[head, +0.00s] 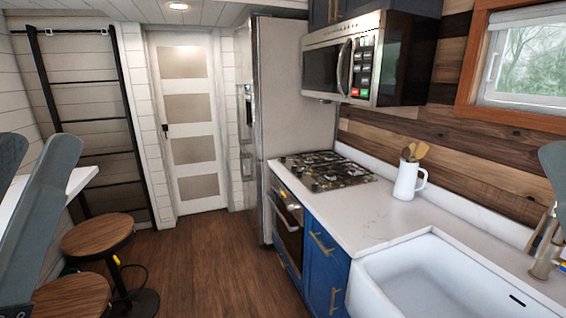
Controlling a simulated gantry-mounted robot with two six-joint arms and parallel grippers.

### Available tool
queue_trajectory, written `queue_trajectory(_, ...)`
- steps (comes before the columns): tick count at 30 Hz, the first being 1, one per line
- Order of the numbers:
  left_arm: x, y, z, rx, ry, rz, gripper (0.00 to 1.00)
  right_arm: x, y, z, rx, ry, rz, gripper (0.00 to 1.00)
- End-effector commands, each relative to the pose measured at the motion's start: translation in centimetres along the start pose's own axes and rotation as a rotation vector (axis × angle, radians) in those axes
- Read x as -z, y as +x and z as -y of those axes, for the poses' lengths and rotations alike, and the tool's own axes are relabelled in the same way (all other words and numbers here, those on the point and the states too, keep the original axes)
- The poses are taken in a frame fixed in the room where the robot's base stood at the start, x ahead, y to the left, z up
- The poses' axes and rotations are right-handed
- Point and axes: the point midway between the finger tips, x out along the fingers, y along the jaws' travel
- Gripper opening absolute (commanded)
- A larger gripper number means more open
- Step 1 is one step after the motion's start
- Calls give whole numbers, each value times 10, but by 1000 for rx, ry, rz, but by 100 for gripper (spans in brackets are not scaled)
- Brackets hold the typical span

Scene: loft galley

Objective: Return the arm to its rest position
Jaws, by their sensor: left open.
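My left arm (45,200) comes in at the left edge as a grey-blue link, slanting down to the bottom left corner. My left gripper (16,311) shows only as a dark piece at the bottom left corner, mostly cut off by the frame. It is open, and I see nothing held in it. A grey-blue link of my right arm (554,175) shows at the right edge. My right gripper is outside the view.
Two round wooden stools (100,236) stand at the left by a white ledge (78,182). At the right are a counter (370,215) with a stove (325,170), a white utensil jug (407,181), a sink (400,275) and a tap (545,258). The wooden floor (200,260) between is clear.

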Motion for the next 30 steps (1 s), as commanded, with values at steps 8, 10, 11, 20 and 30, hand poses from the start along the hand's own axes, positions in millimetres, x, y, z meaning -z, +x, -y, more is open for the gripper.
queue_trajectory(8,99,109,0,-2,-4,1,48,99,109,0,0,0,2,50)
queue_trajectory(10,123,135,0,-2,-4,1,48,123,135,0,0,0,2,50)
queue_trajectory(11,133,146,0,-2,-4,1,48,133,146,0,0,0,2,50)
queue_trajectory(20,215,235,1,-2,-5,2,48,215,235,-1,0,0,2,50)
queue_trajectory(30,223,244,1,-3,-5,2,48,223,244,-1,0,0,3,50)
